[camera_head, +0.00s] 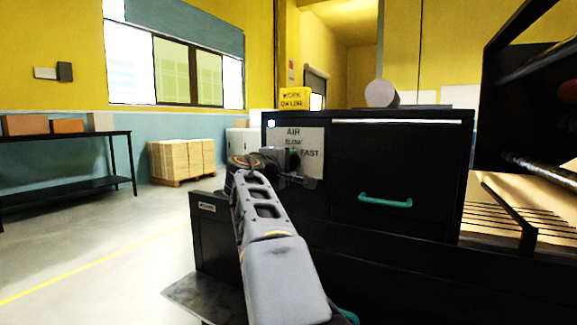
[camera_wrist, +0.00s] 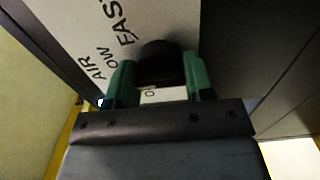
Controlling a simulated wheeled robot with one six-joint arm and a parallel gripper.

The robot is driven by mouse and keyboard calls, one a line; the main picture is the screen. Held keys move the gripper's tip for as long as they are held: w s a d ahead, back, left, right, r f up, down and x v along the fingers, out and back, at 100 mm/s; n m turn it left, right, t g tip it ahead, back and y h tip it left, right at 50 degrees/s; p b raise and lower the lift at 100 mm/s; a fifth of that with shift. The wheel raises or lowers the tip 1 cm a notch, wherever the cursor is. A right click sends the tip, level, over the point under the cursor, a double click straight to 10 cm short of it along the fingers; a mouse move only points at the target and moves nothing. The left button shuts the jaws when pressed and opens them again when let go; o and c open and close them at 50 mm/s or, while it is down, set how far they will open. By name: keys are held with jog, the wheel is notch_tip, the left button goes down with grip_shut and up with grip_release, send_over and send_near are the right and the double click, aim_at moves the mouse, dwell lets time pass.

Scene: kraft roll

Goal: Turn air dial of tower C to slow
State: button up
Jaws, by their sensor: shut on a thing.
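The air dial is a dark round knob (camera_wrist: 160,62) on a white label plate, seen in the wrist view between the two green fingers. My gripper (camera_wrist: 158,80) is shut on it. The label plate (camera_wrist: 100,25) reads AIR, with SLOW partly hidden and FAST. In the head view the plate (camera_head: 312,136) is on the left of a black cabinet front, and my gripper (camera_head: 300,168) is against its lower part. My arm and gripper hide the dial there, so its pointing direction cannot be told.
The black cabinet (camera_head: 345,190) has a teal drawer handle (camera_head: 385,200) right of the plate. A yellow sign (camera_head: 292,98) and a pale roll (camera_head: 380,93) are at its top. Brown sheets (camera_head: 520,205) lie at the right. Open floor (camera_head: 110,235) is at the left.

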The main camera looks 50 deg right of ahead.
jog(key=o, duration=0.9)
jog(key=shift+a, duration=0.1)
jog(key=v, duration=1.3)
jog(key=shift+a, duration=0.35)
jog(key=shift+p, duration=0.35)
